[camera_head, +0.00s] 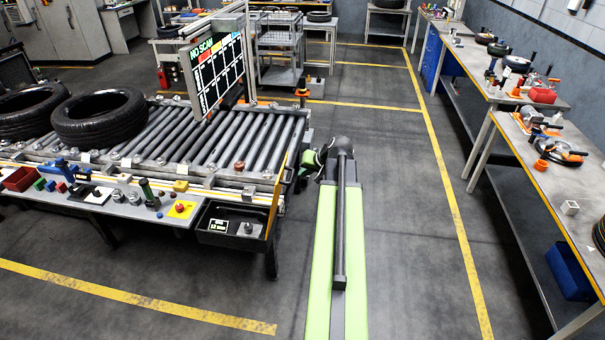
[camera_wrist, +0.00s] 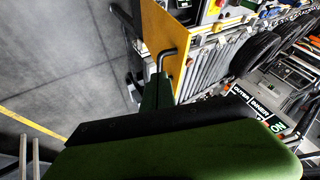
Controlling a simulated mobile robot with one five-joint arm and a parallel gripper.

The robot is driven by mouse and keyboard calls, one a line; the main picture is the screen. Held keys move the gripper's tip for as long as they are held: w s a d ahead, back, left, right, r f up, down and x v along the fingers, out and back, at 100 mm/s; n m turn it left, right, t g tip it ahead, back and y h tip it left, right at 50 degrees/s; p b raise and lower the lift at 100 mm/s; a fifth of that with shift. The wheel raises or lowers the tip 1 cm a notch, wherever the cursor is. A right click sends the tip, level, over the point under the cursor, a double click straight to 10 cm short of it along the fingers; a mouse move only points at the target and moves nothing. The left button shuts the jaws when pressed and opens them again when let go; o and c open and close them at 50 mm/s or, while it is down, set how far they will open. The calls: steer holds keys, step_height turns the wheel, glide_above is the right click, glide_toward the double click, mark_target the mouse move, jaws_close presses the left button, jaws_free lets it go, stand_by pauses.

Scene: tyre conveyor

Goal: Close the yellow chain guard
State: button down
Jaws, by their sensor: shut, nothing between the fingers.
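The yellow chain guard (camera_head: 275,196) shows nearly edge-on in the head view, standing up at the right end of the conveyor beside a black tray. In the wrist view the guard (camera_wrist: 163,30) is a flat yellow panel with a bent black handle (camera_wrist: 167,54) at its lower edge. My gripper (camera_head: 309,159) is shut and empty, just right of the conveyor's end. In the wrist view its green fingers (camera_wrist: 155,95) reach up to the handle; I cannot tell whether they touch it. The large green part in front hides the area below.
The roller conveyor (camera_head: 205,130) carries black tyres (camera_head: 100,116) at the left. A NO SCAN board (camera_head: 214,70) stands over it. The black tray (camera_head: 228,228) lies left of the guard. A workbench (camera_head: 535,170) lines the right side, with clear floor between.

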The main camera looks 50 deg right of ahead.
steer(key=w+a+f+b, duration=0.1)
steer(key=w+f+b, duration=0.2)
steer(key=w, duration=0.4)
steer(key=shift+w+a+f, duration=0.25)
steer(key=shift+w+f, duration=0.15)
steer(key=shift+f, duration=0.3)
